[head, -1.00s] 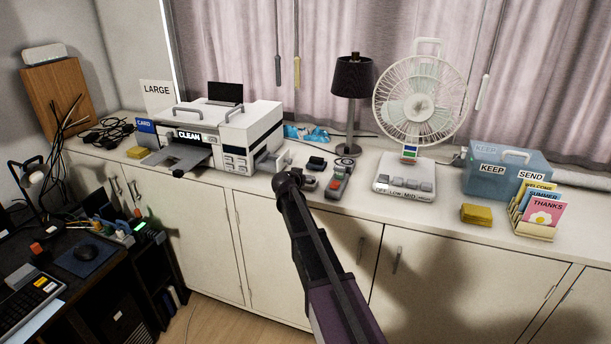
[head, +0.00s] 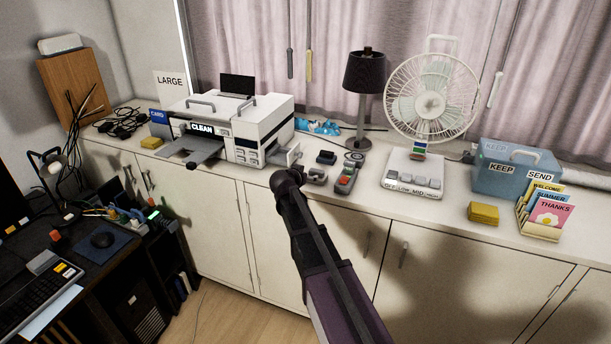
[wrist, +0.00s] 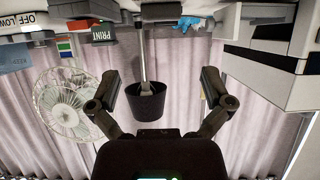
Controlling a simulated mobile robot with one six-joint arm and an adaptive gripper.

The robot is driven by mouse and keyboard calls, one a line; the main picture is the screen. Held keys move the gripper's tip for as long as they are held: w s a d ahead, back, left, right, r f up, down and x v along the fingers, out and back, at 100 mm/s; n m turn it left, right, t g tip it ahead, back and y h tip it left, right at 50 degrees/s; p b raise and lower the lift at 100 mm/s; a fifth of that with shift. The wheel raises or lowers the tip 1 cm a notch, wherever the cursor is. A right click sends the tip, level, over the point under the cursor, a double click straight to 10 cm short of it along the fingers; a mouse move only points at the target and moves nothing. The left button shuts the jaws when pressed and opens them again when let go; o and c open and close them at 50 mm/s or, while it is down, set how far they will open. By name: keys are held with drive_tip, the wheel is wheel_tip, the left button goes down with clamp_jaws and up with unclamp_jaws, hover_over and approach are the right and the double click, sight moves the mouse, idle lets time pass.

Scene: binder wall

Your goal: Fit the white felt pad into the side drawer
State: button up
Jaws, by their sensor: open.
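The side drawer (head: 287,154) juts from the right side of the white printer (head: 262,122), just beyond the end of my arm. I cannot make out the white felt pad in either view. The printer also shows at the right of the wrist view (wrist: 275,55), which looks upside down. My gripper (wrist: 160,76) is open, its two fingers spread wide with nothing between them. In the head view my arm ends in front of the counter edge, below and near the drawer; the arm hides the fingers there.
Small devices (head: 345,178) stand on the counter right of the drawer, with a black lamp (head: 364,75) behind them. The fan (head: 432,100), blue box (head: 510,172) and card rack (head: 541,222) stand further right. The counter top (head: 450,205) is clear between the fan and yellow pads (head: 483,213).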

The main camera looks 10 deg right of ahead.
idle(0.3)
drive_tip(key=s+a+f+n+g+y, duration=0.1)
drive_tip(key=s+f+n+g+y, duration=0.1)
drive_tip(key=s, duration=0.9)
drive_tip(key=s+a+f+n+g+y, duration=0.2)
drive_tip(key=s+f+g, duration=0.3)
drive_tip(key=s, duration=0.6)
drive_tip(key=s+a+f+n+g+y, duration=0.2)
drive_tip(key=s+f+n+g+y, duration=0.1)
drive_tip(key=s, duration=0.8)
drive_tip(key=shift+f+y, duration=0.3)
